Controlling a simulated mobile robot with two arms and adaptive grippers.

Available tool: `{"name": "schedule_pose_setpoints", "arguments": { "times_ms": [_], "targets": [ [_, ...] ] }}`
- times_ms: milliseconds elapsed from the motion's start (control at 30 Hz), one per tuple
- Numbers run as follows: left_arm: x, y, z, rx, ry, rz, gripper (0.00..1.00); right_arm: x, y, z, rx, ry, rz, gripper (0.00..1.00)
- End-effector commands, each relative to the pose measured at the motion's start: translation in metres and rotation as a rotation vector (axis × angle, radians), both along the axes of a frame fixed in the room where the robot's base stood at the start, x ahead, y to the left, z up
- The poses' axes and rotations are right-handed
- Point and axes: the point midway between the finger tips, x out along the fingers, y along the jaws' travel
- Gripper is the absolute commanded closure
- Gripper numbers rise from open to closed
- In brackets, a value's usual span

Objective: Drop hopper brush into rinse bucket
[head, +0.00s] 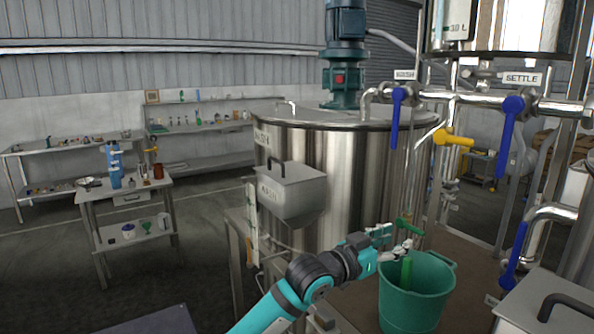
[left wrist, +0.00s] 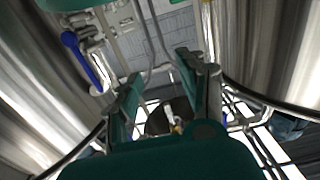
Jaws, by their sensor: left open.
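The green rinse bucket (head: 416,309) stands on the brown floor right of my left arm. A slim green object, which looks like the hopper brush (head: 406,270), stands upright inside it, its top near the rim and its lower end hidden by the bucket wall. My left gripper (head: 390,243) is above the bucket's left rim, close to the top of the green object. In the left wrist view my left gripper (left wrist: 160,92) has its fingers spread, with nothing clearly held between them. My right gripper is in neither view.
A grey hopper (head: 291,196) hangs on the front of the large steel tank (head: 335,165). Pipes with blue valve handles (head: 513,105) and a yellow handle (head: 454,139) are at right. A grey lidded box (head: 545,308) is at lower right. A side table (head: 125,190) stands at left.

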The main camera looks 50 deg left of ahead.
Motion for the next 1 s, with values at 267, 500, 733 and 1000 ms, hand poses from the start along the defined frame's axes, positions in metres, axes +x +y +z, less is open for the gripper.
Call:
{"name": "schedule_pose_setpoints", "arguments": {
  "times_ms": [267,500,733,1000],
  "targets": [
    [-0.037,0.005,-0.001,0.0,0.001,-0.001,0.59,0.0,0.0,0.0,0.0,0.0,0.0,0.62],
    [-0.042,0.005,0.0,0.0,0.0,-0.001,0.59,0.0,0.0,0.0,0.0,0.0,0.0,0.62],
    [-0.041,0.005,0.0,0.0,0.0,-0.001,0.59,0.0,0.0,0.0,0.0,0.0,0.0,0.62],
    [-0.041,0.005,0.0,0.0,0.0,-0.001,0.59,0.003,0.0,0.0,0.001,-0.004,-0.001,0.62]
  ]
}}
